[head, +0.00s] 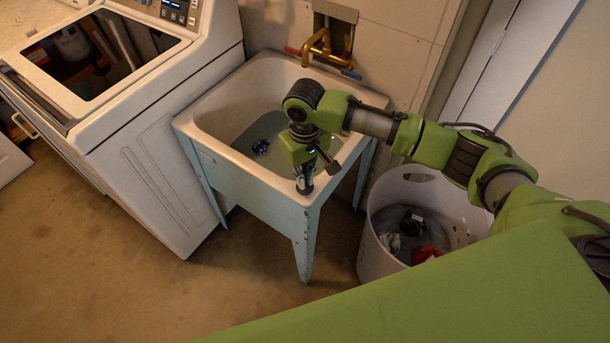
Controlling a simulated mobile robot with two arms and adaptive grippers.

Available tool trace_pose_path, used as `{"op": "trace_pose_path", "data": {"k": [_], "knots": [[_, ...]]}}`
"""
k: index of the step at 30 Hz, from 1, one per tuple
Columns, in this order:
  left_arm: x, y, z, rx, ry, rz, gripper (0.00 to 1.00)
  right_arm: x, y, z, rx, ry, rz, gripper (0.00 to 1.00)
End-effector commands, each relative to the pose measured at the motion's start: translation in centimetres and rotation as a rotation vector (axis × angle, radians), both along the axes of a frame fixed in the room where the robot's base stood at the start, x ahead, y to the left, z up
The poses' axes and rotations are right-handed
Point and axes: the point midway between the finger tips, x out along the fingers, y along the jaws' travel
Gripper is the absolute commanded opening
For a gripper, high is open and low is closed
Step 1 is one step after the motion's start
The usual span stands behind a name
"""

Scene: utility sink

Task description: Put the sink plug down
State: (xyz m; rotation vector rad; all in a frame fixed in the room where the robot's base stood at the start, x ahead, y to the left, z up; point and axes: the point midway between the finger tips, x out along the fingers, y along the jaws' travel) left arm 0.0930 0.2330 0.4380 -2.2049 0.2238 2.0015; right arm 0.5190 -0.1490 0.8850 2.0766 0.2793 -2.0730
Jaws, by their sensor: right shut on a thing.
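The utility sink (215,150) is a pale basin on blue metal legs, with greyish water in it. My right gripper (304,184) points down at the front right corner of the sink's rim. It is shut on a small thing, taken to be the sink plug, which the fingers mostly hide. I cannot tell whether that thing touches the rim. My left gripper is not in view.
A brass faucet (325,47) is on the wall behind the sink. A white laundry basket (375,250) with clothes stands at the right, under my right arm. The floor in front is clear.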

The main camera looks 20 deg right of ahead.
Motion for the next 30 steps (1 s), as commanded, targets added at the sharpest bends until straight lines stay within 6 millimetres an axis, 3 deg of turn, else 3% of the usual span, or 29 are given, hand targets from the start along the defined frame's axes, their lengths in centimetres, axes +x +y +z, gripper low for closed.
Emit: {"op": "trace_pose_path", "data": {"k": [8, 11, 23, 26, 30], "knots": [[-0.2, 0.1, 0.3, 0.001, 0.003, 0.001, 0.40, 0.0, 0.0, -0.8, 0.000, 0.000, 0.001, 0.00], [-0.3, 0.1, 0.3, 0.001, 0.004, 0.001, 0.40, 0.0, 0.0, -0.9, 0.000, -0.001, 0.001, 0.24], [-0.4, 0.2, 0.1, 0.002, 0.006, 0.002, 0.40, 0.0, 0.0, -0.5, 0.000, -0.001, 0.000, 0.24], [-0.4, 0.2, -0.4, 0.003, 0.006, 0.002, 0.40, 0.1, 0.0, 0.4, 0.000, -0.004, 0.000, 0.24], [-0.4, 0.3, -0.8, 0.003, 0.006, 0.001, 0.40, 0.1, 0.1, 3.2, 0.002, -0.005, 0.001, 0.24]]}}
